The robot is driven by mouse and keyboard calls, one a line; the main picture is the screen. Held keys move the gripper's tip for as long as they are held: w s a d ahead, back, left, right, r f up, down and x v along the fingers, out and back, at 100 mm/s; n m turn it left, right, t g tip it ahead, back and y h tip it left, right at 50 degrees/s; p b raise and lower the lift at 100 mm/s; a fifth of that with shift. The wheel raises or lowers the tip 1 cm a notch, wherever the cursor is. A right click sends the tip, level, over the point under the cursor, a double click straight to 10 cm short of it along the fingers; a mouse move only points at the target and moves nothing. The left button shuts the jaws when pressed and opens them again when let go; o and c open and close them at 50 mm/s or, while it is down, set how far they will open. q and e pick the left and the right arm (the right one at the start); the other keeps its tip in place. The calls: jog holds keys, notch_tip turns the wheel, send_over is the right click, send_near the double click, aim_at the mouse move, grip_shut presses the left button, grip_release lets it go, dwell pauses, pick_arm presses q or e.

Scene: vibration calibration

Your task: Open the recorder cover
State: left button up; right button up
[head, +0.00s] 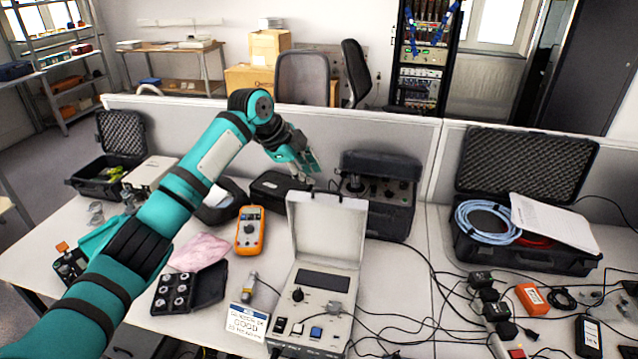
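The recorder appears to be the light grey box (345,284) at the front middle of the table, with a dark display, knobs and a blue button on its panel. Its cover (327,228) stands raised, nearly upright, at the back edge of the box, so the panel is exposed. My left gripper (312,166) is just behind and above the top edge of the cover, seemingly apart from it. It holds nothing that I can see. Its fingers are small here and I cannot tell how far apart they are. My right gripper is out of view.
A dark instrument case (385,205) stands behind the recorder, and a black pouch (275,190) is beside it. An orange multimeter (250,232), a display card (247,320) and a black tray (205,285) lie to the left. Cables and adapters (485,300) clutter the right.

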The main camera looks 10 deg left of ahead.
pick_arm(q)
jog(key=shift+v, duration=1.9)
